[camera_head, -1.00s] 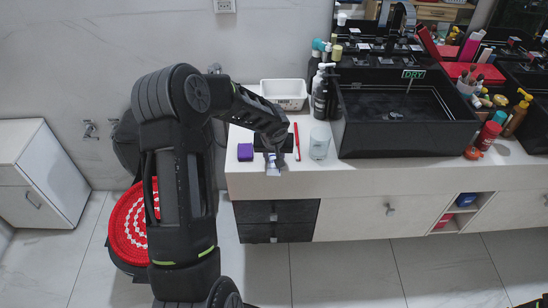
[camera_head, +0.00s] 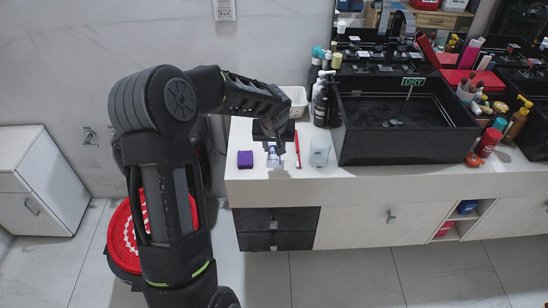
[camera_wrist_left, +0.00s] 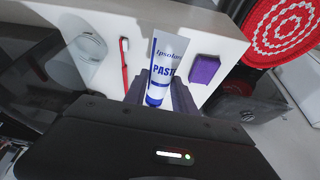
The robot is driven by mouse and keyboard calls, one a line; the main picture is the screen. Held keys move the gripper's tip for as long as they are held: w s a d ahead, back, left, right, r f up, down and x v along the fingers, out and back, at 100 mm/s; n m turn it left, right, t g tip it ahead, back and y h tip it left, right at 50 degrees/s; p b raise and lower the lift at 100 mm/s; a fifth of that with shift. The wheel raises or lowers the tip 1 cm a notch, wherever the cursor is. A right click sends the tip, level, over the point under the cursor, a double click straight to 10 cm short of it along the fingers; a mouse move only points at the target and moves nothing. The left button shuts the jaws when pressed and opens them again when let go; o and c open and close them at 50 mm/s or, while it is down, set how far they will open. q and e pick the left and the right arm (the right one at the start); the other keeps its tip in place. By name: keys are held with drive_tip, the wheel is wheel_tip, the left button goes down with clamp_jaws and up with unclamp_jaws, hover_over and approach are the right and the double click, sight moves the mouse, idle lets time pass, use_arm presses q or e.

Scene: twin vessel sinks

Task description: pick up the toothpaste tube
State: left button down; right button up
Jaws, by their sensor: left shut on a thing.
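The toothpaste tube (camera_wrist_left: 163,68) is white with blue lettering and a blue cap end. In the left wrist view it sits between the fingers of my left gripper (camera_wrist_left: 160,92), which is shut on it. In the head view the left gripper (camera_head: 275,150) is over the counter's left part, with a small pale and blue bit of the tube (camera_head: 274,158) showing below it. The arm hides the rest of the tube there. I cannot tell whether the tube is clear of the counter. My right gripper is not in view.
A purple block (camera_head: 245,159) lies left of the gripper. A white basket (camera_head: 296,98) is behind, and the black sink (camera_head: 405,140) is farther right.

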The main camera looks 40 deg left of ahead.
use_arm(q)
drive_tip(key=shift+r, duration=1.25)
